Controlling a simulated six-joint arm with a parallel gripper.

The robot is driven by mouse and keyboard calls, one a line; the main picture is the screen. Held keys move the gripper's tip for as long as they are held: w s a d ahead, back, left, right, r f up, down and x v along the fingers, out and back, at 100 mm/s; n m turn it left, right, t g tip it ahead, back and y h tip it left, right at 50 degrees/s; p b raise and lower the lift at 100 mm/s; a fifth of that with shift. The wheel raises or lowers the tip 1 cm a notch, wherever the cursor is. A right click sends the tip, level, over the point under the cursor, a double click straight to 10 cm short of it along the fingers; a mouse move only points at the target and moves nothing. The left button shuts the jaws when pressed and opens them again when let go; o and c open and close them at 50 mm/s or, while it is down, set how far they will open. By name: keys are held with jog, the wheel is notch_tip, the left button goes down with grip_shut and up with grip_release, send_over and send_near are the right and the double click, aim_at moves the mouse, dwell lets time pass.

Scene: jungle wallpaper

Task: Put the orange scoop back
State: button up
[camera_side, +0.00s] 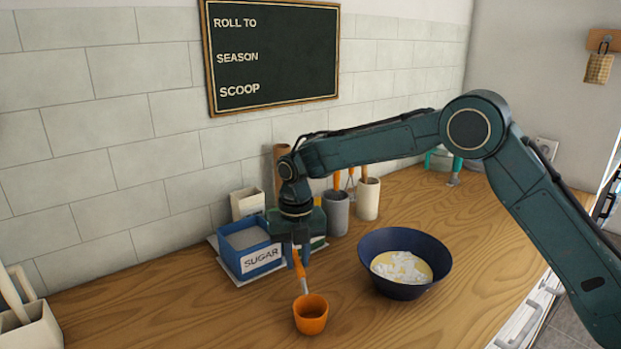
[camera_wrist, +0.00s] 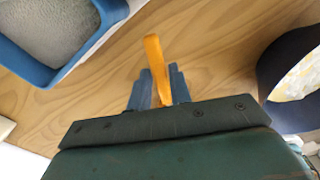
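The orange scoop (camera_side: 311,314) hangs from my gripper (camera_side: 297,258), handle up and slightly tilted, with its cup low over the counter in front of the sugar box. I cannot tell whether the cup touches the wood. In the wrist view its orange handle (camera_wrist: 155,60) stands between the two fingers of my gripper (camera_wrist: 159,85), which are closed on it. The scoop's cup is not clear in the wrist view. The blue sugar box (camera_side: 262,262), holding pale grainy contents, stands behind and left of the scoop. It also shows in the wrist view (camera_wrist: 28,72).
A dark blue bowl (camera_side: 405,285) with pale yellow and white contents stands right of the scoop. A grey cup (camera_side: 337,215) and a white cup (camera_side: 368,199) with utensils stand by the wall. A white holder (camera_side: 32,328) is at front left. The wooden counter (camera_side: 160,305) is clear left of the scoop.

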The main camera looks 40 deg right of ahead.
jog(key=shift+o, duration=1)
jog(key=shift+r, duration=0.1)
notch_tip(320, 180, up, 12)
jog(key=shift+r, duration=0.15)
dwell(0.4)
